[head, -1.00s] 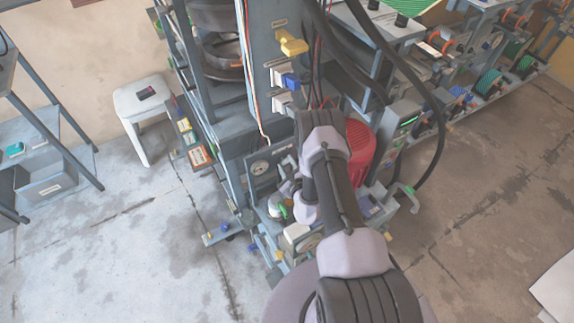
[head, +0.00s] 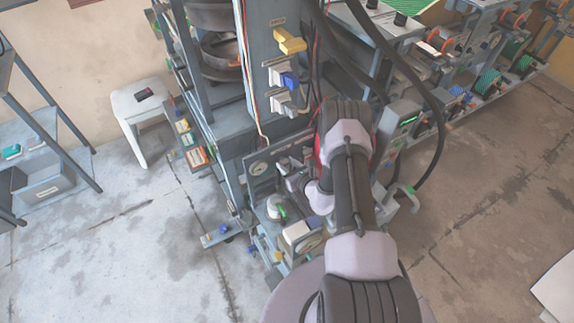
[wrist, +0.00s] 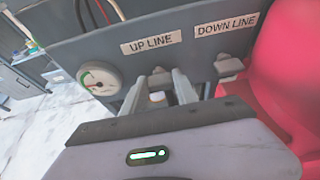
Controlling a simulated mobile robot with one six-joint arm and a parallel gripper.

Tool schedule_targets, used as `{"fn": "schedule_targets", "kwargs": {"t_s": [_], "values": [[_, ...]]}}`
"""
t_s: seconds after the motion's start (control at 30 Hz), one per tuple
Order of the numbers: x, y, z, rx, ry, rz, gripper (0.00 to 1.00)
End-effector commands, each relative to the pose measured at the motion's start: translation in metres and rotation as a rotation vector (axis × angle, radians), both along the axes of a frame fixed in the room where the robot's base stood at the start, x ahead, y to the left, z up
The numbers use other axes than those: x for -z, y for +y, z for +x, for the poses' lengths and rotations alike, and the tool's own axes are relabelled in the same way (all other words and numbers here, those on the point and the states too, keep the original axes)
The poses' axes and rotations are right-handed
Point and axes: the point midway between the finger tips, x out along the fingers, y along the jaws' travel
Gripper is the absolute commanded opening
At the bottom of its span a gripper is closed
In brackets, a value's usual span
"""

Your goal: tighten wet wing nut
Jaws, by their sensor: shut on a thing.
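In the wrist view my gripper (wrist: 159,80) has its two fingers at the grey panel, just below the "UP LINE" label. A small grey piece, which looks like the wing nut (wrist: 158,73), sits between the fingertips and is mostly hidden. My gripper is shut on it. A similar grey fitting (wrist: 229,66) sits to the right, under the "DOWN LINE" label. I cannot tell from the frames whether either is wet. In the head view my gripper (head: 291,181) is small and partly hidden by my arm, beside the press.
A round gauge (wrist: 98,80) is on the panel left of my fingers. A red rounded housing (wrist: 285,75) stands close on the right. Black hoses (head: 425,80) hang right of the press column. A white stool (head: 142,105) stands left; the floor there is mostly clear.

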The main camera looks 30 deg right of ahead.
Motion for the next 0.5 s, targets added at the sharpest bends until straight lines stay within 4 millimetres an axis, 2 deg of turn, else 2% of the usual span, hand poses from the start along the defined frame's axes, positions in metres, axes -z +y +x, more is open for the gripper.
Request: {"fn": "schedule_targets", "kwargs": {"t_s": [0.47, 0.5], "values": [[-0.0003, -0.0003, 0.0003, 0.0, -0.001, 0.014, 0.0], [-0.0003, -0.0003, 0.0003, 0.0, -0.001, 0.014, 0.42]]}}
